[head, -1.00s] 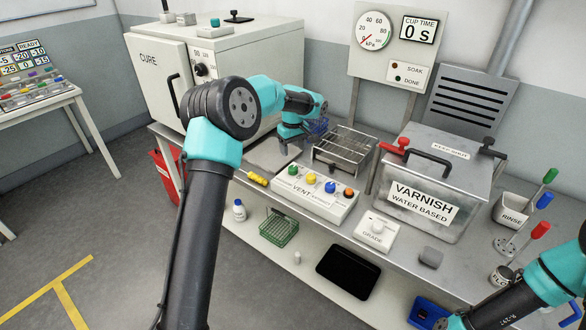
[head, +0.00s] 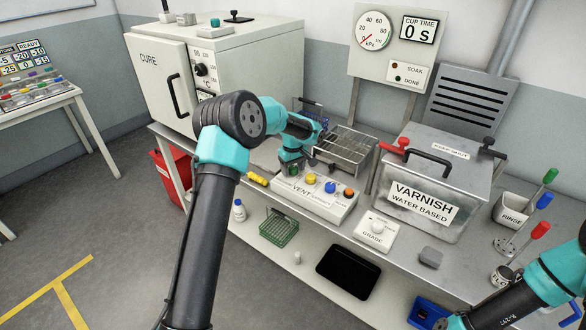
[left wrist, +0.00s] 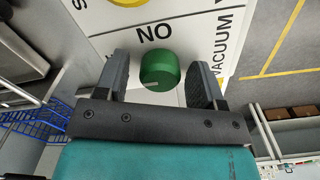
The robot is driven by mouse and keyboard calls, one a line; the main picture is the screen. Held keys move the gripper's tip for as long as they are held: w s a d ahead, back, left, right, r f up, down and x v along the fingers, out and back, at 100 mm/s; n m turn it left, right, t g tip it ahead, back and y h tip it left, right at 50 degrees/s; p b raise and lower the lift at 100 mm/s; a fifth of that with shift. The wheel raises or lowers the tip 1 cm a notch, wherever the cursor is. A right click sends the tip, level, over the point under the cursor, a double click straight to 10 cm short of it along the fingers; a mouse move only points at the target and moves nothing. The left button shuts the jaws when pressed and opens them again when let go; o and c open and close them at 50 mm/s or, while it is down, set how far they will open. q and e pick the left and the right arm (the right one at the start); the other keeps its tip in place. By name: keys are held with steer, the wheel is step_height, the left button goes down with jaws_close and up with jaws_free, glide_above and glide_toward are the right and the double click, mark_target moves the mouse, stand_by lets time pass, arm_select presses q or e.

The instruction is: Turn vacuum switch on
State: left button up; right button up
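The switch box (head: 318,204) is a white panel on the bench with a row of coloured knobs. My left gripper (left wrist: 158,82) is open, with one finger on each side of the green switch. I cannot tell whether the fingers touch it. In the head view my left gripper (head: 294,168) is over the box's left end and mostly covers the green switch.
Yellow (head: 311,179), blue (head: 330,187) and orange (head: 349,193) knobs sit right of the green one. A wire rack (head: 345,150) stands behind the box. The varnish tank (head: 432,205) is to the right, and a yellow-handled tool (head: 257,179) lies to the left.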

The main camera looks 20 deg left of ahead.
arm_select(q)
steer(key=c, duration=0.8)
steer(key=shift+m, duration=0.4)
steer(key=m, duration=1.2)
steer(key=shift+m, duration=0.3)
steer(key=m, duration=0.4)
steer(key=shift+m, duration=0.3)
